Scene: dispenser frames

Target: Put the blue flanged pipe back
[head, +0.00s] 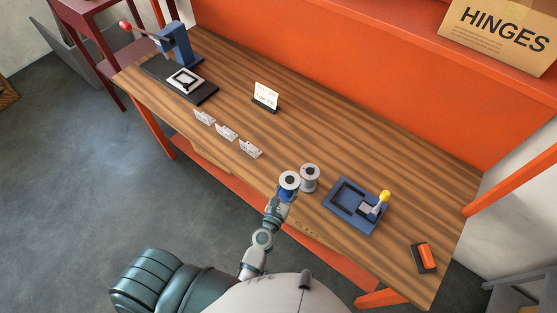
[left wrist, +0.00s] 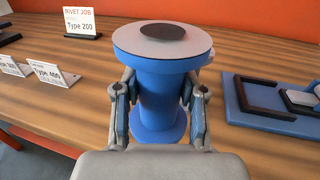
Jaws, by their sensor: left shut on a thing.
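The blue flanged pipe (head: 287,193) is upright near the front edge of the wooden table, with a pale top flange and a dark round centre. It also shows large in the left wrist view (left wrist: 160,92), with its blue body between my two fingers. My left gripper (head: 284,197) is shut on this body below the top flange. I cannot tell whether the lower flange touches the table. A grey-white flanged pipe (head: 310,178) stands close on its right in the head view. My right gripper is not in view.
A blue fixture (head: 341,212) with a yellow knob lies to the right, and an orange-and-black object (head: 425,257) beyond it. Several small label cards (head: 227,132) stand to the left, with a Rivet Job sign (head: 265,95) behind. A lever press (head: 178,45) stands far left.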

